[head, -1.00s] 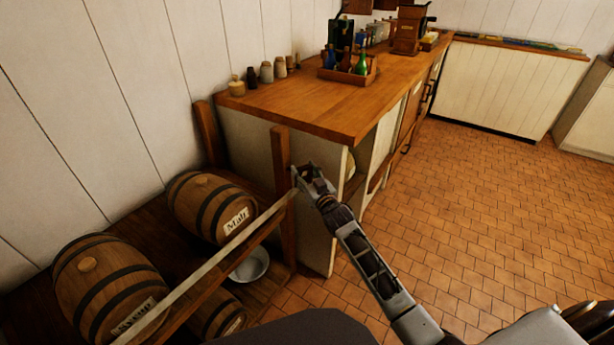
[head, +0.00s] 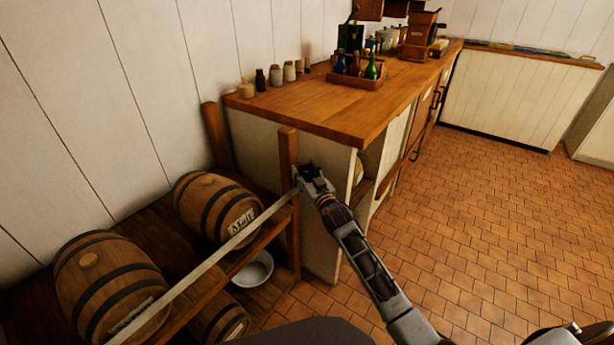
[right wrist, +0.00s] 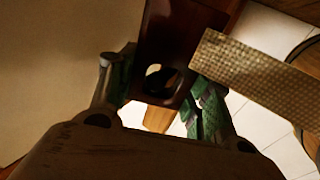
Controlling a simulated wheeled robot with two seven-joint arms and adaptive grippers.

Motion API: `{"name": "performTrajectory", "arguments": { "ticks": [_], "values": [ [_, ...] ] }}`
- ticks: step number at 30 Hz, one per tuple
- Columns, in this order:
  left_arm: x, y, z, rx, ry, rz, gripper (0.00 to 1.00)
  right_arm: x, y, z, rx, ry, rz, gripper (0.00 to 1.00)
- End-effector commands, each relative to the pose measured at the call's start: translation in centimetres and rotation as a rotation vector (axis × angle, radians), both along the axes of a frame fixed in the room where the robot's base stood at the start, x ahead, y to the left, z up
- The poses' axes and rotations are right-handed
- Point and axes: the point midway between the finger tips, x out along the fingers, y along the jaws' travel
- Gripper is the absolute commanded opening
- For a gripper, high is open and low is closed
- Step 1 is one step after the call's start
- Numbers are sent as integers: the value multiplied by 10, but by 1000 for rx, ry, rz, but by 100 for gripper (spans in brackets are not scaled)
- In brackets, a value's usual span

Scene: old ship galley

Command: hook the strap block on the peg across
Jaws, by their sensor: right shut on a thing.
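My right gripper (head: 312,176) is at the front post (head: 288,165) of the barrel rack, by the counter's near corner. In the right wrist view, its green-padded fingers (right wrist: 160,95) are either side of a dark red-brown wooden block (right wrist: 180,40) with a round hole, and shut on it. I take this to be the strap block. A pale woven strap (right wrist: 262,72) lies just right of it; in the head view the strap (head: 215,250) runs tautly across the barrels' front to my gripper. I cannot make out the peg. My left gripper is out of view.
Two barrels (head: 215,208) (head: 108,285) lie on the rack, another below. A white bowl (head: 253,270) sits on the lower shelf. The wooden counter (head: 320,108) holds jars and a bottle crate (head: 355,80). The tiled floor to the right is clear.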

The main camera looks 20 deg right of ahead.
Motion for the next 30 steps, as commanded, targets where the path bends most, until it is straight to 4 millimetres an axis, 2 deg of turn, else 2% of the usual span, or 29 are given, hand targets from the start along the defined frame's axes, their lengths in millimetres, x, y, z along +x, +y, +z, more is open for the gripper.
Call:
{"name": "performTrajectory", "arguments": {
  "ticks": [16,17,19,21,30],
  "values": [
    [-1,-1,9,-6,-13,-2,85,11,9,-10,0,2,1,23],
    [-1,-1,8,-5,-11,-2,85,11,9,-11,0,3,0,19],
    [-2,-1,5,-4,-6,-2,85,11,9,-12,-1,4,0,20],
    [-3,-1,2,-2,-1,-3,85,11,9,-13,-2,5,0,10],
    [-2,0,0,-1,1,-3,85,11,10,-15,-2,9,0,13]
  ]
}}
